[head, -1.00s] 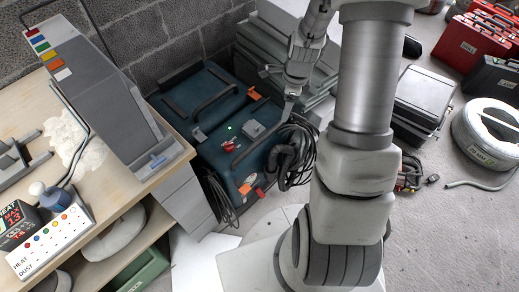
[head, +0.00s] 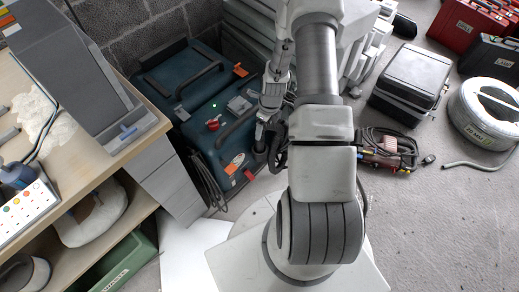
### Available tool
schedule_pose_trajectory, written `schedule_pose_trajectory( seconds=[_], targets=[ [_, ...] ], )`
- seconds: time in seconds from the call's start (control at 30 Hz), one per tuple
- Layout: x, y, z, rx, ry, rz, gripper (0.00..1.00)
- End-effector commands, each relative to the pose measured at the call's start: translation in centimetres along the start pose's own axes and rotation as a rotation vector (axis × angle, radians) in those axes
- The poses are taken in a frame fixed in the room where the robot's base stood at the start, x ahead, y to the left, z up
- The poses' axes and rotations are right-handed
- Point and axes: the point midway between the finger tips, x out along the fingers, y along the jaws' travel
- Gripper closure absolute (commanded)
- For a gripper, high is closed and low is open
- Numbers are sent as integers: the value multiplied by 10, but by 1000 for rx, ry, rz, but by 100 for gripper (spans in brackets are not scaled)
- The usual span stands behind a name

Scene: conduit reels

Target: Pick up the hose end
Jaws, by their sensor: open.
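A thick black hose (head: 279,152) hangs at the right front side of a teal machine case (head: 205,90). My arm covers much of it, and I cannot make out its end clearly. My gripper (head: 261,146) is open and points down beside the hose, at the case's right front edge. I cannot tell whether it touches the hose. A pale grey conduit reel (head: 478,128) lies on the floor at the far right. Its loose end (head: 446,164) rests on the floor, well away from my gripper.
A wooden workbench (head: 95,180) with a grey sloped cabinet (head: 75,70) stands at left. Black cables hang beside the case. A black case (head: 412,80) and a red-and-black tool with cable (head: 385,150) are on the floor at right. Floor at the lower right is clear.

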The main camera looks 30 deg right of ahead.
Motion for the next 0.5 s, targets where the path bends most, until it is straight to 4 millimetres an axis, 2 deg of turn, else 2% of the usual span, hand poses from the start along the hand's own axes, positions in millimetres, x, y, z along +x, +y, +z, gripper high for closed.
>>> schedule_pose_trajectory(
  seconds=[0.03, 0.1, 0.33, 0.5],
  targets=[
    [13, 1, 0, -1, 1, 2, 20],
    [22, 1, 0, -1, 1, 2, 20],
    [36, 1, 1, -1, 0, 1, 20],
    [63, 7, 4, -3, 1, 2, 20]
  ],
)
